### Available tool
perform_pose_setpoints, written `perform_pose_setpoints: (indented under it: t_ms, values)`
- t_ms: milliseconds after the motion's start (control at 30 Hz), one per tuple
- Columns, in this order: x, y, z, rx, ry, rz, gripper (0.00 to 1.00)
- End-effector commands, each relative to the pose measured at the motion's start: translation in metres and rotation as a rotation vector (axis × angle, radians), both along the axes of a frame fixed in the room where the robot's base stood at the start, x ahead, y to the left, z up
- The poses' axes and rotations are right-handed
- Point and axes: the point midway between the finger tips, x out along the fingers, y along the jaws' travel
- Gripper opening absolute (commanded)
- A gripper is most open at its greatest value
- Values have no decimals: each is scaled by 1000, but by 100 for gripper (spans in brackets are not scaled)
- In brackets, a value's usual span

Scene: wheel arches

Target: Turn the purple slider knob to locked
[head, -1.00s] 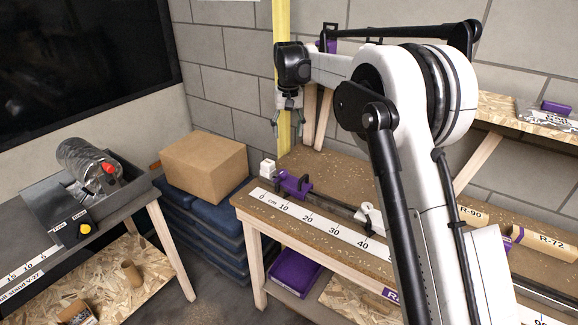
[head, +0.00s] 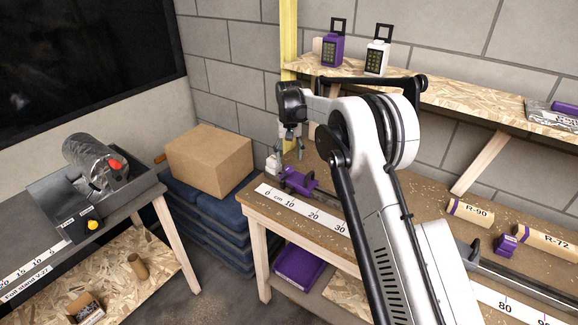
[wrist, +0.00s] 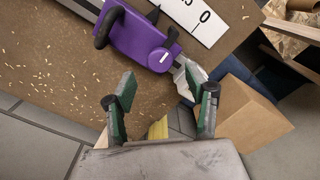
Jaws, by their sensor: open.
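The purple slider (head: 299,181) sits on the rail at the left end of the bench, beside the low numbers of the white scale. In the wrist view the purple slider (wrist: 136,40) is at the top, with a black curved handle at its left and small black parts along its right side. My gripper (head: 292,150) is above the bench's left end, close to the slider. In the wrist view my gripper (wrist: 160,86) is open and empty, its fingers apart from the slider.
A second purple piece (head: 506,244) sits farther right by the labelled tubes (head: 470,211). A shelf (head: 450,93) with two padlock-like boxes, one purple (head: 333,49), one white, runs above.

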Motion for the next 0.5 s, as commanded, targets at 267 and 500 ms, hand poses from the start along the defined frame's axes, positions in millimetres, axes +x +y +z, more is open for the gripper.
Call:
perform_pose_setpoints:
  t_ms: [267, 500]
  values:
    - [0, 0, -41, 0, 0, 0, 50]
    - [0, 0, -53, 0, 0, 0, 50]
